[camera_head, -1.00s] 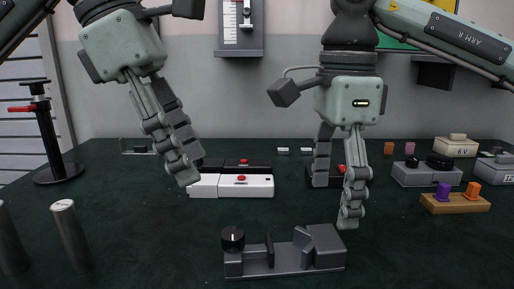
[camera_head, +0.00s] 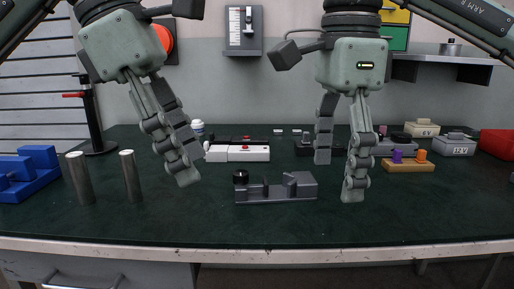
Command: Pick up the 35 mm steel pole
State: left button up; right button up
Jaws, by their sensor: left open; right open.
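Two upright grey steel poles stand on the dark green table at the left: a thicker one (camera_head: 80,178) and, to its right, a slimmer one (camera_head: 130,175). No size marking shows on either, so I cannot read which is 35 mm. My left gripper (camera_head: 187,178) hangs in the picture to the right of the slimmer pole, its fingers seen nearly edge-on, open and empty. My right gripper (camera_head: 338,180) points down at the right of centre, open with its fingers apart and nothing between them.
A grey fixture with a black knob (camera_head: 275,190) lies between my grippers. A blue block (camera_head: 38,170) is left of the poles, a black stand (camera_head: 92,120) behind them. White boxes (camera_head: 237,153) lie farther back. The table's front edge (camera_head: 260,252) shows; the front strip is clear.

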aim_at(76, 162)
jog(key=k, duration=1.35)
